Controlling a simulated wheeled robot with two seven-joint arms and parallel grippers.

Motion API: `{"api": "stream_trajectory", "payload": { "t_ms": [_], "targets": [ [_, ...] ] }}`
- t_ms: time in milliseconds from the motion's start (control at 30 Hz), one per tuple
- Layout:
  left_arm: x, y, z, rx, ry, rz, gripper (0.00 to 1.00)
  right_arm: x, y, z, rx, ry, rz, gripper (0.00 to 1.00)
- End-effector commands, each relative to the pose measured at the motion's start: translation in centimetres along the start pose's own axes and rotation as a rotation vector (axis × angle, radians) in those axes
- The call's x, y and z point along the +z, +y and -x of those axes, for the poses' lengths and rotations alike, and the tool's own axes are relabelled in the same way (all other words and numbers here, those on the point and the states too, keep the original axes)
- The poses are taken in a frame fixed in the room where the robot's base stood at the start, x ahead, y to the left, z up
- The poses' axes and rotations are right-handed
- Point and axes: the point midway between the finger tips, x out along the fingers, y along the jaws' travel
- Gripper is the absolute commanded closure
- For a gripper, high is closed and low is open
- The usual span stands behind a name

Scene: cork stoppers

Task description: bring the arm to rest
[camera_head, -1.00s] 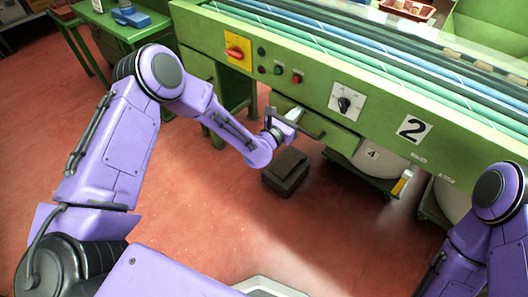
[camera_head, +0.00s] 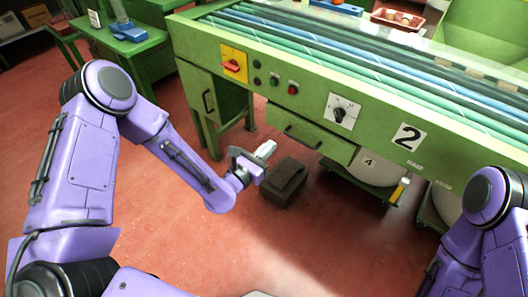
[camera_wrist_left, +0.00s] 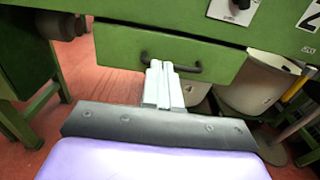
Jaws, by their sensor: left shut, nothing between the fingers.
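My left gripper (camera_head: 266,149) is in front of the green machine, low, near a drawer (camera_head: 310,137) with a dark handle. In the left wrist view the light grey fingers (camera_wrist_left: 163,84) are together with nothing between them, and the drawer (camera_wrist_left: 215,62) shows behind them. I cannot tell whether they touch the drawer.
The green machine (camera_head: 380,135) carries a red switch on a yellow plate (camera_head: 234,64), buttons and a dial (camera_head: 342,112). A dark box (camera_head: 285,182) stands on the red floor below my gripper. A green side table (camera_head: 115,40) is at upper left. Open floor (camera_head: 320,245) lies in front.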

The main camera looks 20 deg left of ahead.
Motion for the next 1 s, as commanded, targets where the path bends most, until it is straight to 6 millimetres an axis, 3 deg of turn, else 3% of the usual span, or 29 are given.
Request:
{"api": "stream_trajectory", "payload": {
  "t_ms": [100, 367, 467, 567, 667, 767, 900, 1000],
  "targets": [
    [0.0, 0.0, 0.9, 0.001, 0.0, 0.002, 1.0, 0.0, 0.0, -0.1, 0.001, 0.0, 0.0, 0.62],
    [0.0, 0.1, 1.1, 0.002, 0.001, -0.044, 1.0, 0.0, 0.0, 0.0, 0.001, -0.001, 0.0, 0.62],
    [-0.6, 0.1, 1.2, 0.0, 0.032, -0.263, 1.0, 0.0, 0.0, 0.0, 0.001, -0.001, 0.0, 0.62],
    [-3.2, 0.7, 2.5, -0.002, 0.174, -0.641, 1.0, 0.0, 0.0, 0.0, 0.001, -0.001, 0.0, 0.62],
    [-7.1, 0.8, 5.8, -0.116, 0.398, -1.067, 1.0, -0.3, 0.1, 0.8, 0.001, -0.001, 0.0, 0.62],
    [-10.9, 0.8, 11.6, -0.373, 0.636, -1.475, 1.0, -0.9, 0.2, 2.3, 0.001, -0.001, 0.0, 0.62],
    [-13.8, 1.7, 23.2, -0.945, 0.907, -1.908, 1.0, -2.0, 0.5, 5.0, 0.0, 0.0, 0.0, 0.62],
    [-13.4, 2.8, 29.8, -1.247, 1.027, -2.0, 1.0, -2.7, 0.6, 6.6, 0.0, 0.0, 0.0, 0.62]
  ]
}}
